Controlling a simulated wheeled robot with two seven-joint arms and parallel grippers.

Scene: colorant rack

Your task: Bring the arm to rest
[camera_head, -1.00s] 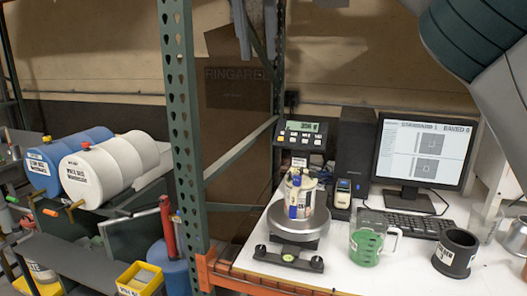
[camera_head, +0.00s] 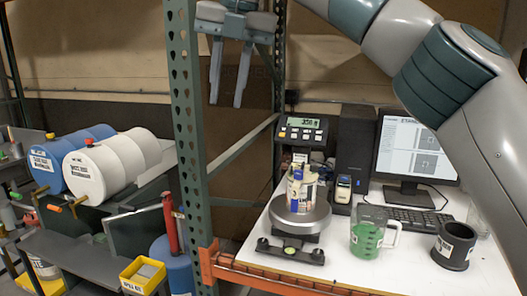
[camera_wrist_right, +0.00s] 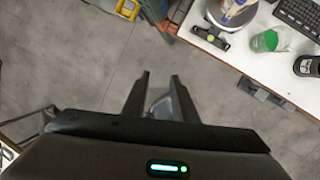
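In the right wrist view the same gripper (camera_wrist_right: 160,82) is open and empty over the grey floor. My right arm reaches in from the upper right, above the white table. My left gripper is not in view.
A scale (camera_head: 300,218) holding a labelled can (camera_head: 301,188), a green measuring cup (camera_head: 368,232), a black mug (camera_head: 453,246), a keyboard (camera_head: 412,219) and a monitor (camera_head: 409,150) stand on the table (camera_head: 400,275). Blue (camera_head: 45,165) and white (camera_head: 95,175) drums lie at left.

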